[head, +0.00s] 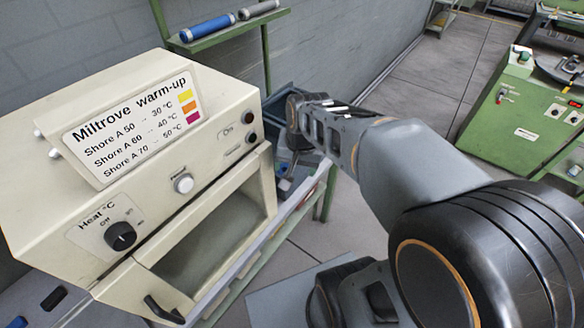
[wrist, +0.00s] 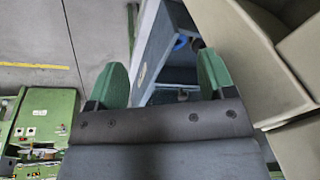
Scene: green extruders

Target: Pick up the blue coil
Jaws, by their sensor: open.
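A small blue rounded thing, possibly the blue coil (wrist: 181,43), shows beyond my fingers in the wrist view, against a grey-blue panel or bin wall. It is too small and partly hidden to tell its full shape. A blue spot also shows in the head view (head: 284,184), low beside the oven; I cannot tell if it is the same thing. My gripper (wrist: 163,78) is open, with its green fingers spread apart and nothing seen between them up close. In the head view my arm reaches past the oven's right side and the fingertips are hard to make out.
A cream warm-up oven (head: 185,160) with an open front cavity stands at left, close beside my arm. A green shelf (head: 225,32) on the wall holds a blue cylinder (head: 207,28) and a grey one. A green machine (head: 520,100) stands at right. Floor between is clear.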

